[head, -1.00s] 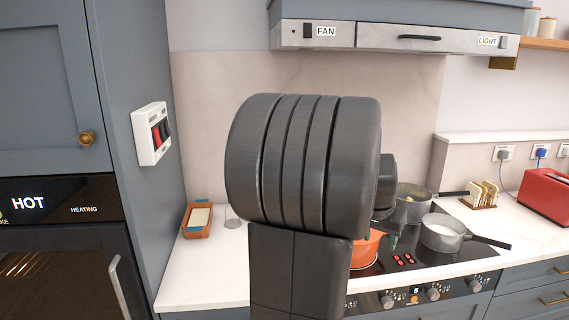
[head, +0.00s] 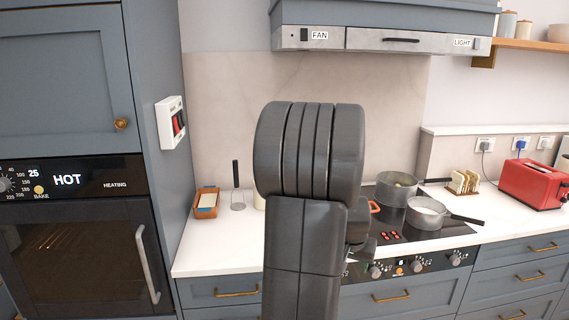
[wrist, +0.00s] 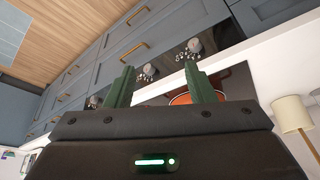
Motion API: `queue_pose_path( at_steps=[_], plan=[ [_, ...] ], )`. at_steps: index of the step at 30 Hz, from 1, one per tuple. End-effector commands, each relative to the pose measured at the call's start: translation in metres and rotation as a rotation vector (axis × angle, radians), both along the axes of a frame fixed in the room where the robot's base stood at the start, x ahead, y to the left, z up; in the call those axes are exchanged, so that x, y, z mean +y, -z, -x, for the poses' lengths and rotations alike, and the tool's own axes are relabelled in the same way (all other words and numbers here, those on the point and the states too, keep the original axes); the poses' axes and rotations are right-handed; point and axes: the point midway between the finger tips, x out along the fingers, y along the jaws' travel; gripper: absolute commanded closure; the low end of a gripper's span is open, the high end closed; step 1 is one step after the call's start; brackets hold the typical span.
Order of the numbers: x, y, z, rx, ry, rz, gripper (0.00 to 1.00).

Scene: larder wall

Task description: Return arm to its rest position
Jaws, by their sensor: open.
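My gripper (wrist: 158,85) shows in the wrist view with its two green fingers spread apart and nothing between them. It hangs in front of the hob's knobs and the worktop edge. In the head view my own dark arm fills the middle and hides most of the gripper; only a bit of it shows at the arm's right side, near the hob front.
An orange pan (wrist: 182,99) is on the hob (head: 395,236), mostly hidden by my arm. Two grey pots (head: 396,188) (head: 427,213) stand on it. A red toaster (head: 532,183) stands right. The oven (head: 75,240) at left reads HOT. Worktop left (head: 215,250) has free room.

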Motion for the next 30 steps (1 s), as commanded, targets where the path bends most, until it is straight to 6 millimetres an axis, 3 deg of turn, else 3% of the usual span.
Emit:
queue_pose_path(
  at_steps=[3,9,22,30],
  plan=[
    [0.006,0.014,-0.003,0.002,-0.027,0.001,0.51],
    [0.011,0.022,-0.005,-0.001,-0.045,0.001,0.51],
    [0.013,0.021,-0.005,0.0,-0.049,-0.001,0.51],
    [0.03,0.012,0.006,0.008,-0.063,-0.023,0.51]
  ],
)
